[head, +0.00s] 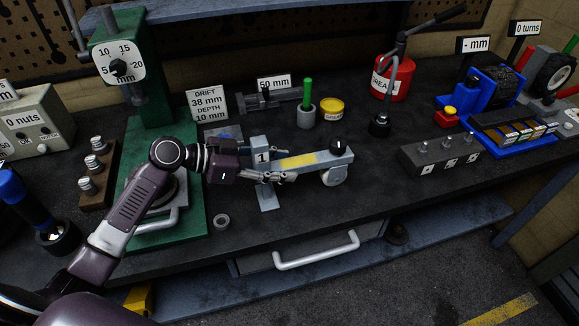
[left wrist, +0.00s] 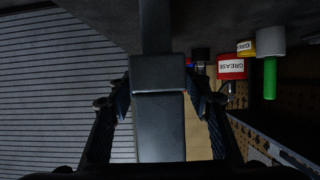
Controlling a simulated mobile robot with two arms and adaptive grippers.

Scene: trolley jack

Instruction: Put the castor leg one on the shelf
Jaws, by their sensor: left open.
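The castor leg one (head: 312,160) lies on the dark bench, a grey-blue bar with a yellow band, a "1" label at its left end and a castor wheel at its right. A flat foot plate sticks out in front of its left end. My left gripper (head: 276,178) is at the labelled end, partly hiding it. In the left wrist view my open fingers (left wrist: 160,98) stand either side of a dark grey bar (left wrist: 160,130), apparently part of the leg, with no clear contact visible. A blue-grey shelf (head: 230,9) runs above the bench; another (head: 330,254) runs below it. My right gripper is not in view.
A green press (head: 112,45) stands left of the leg, with a small ring (head: 222,221) in front. A vice (head: 268,98), green-handled cup (head: 306,113) and yellow tin (head: 332,108) stand behind. A dark block (head: 440,154) lies right. The bench front right of the leg is clear.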

